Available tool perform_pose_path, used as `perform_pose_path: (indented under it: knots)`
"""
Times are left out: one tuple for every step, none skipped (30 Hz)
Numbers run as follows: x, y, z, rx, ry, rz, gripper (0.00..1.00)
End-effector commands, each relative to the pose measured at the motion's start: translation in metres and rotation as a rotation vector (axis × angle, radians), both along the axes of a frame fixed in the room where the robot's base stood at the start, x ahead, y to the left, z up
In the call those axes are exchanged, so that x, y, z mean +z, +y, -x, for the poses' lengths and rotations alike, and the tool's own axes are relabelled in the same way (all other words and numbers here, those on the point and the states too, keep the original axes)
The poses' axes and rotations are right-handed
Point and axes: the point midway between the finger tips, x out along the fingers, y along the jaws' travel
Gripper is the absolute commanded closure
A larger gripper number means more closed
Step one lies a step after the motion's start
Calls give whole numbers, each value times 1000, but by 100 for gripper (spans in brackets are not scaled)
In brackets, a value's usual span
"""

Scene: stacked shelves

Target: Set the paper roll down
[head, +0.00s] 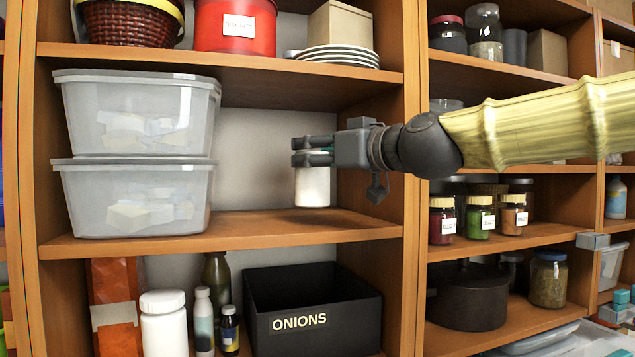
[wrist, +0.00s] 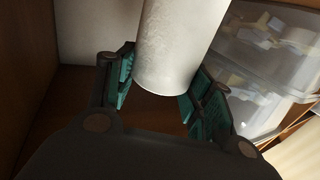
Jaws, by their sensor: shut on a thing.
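The white paper roll (head: 312,187) is upright in my gripper (head: 300,151), inside the middle shelf bay right of the clear bins. My gripper reaches in from the right and is shut around the upper part of the roll.
Two stacked clear lidded bins (head: 137,200) fill the bay's left side; they also show in the wrist view (wrist: 265,65). The shelf's right upright (head: 411,120) is close to my arm. Plates (head: 335,55) sit above; a black ONIONS bin (head: 310,310) stands below. The board around the roll is clear.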

Motion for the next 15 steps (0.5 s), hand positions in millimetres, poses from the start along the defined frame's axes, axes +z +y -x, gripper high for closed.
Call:
perform_pose_path:
  knots:
    - [-1,0,-1,1,1,-1,78]
    - [-2,0,-1,1,2,-1,78]
    - [-5,0,-1,2,3,-2,78]
    - [-7,0,-1,1,3,-2,78]
    - [-11,0,-1,2,5,-3,78]
    - [-15,0,0,2,5,-3,78]
    - [-18,0,-1,1,4,-3,78]
    - [-21,0,-1,1,4,-2,78]
    - [-25,0,-1,2,3,-1,78]
    - [-27,0,-1,1,3,-2,78]
    - [-29,0,-1,1,2,-2,78]
    - [-31,0,0,0,1,-2,78]
    - [-32,0,0,1,1,-2,78]
    - [-33,0,0,1,1,-1,78]
    - [-34,0,0,1,0,-1,78]
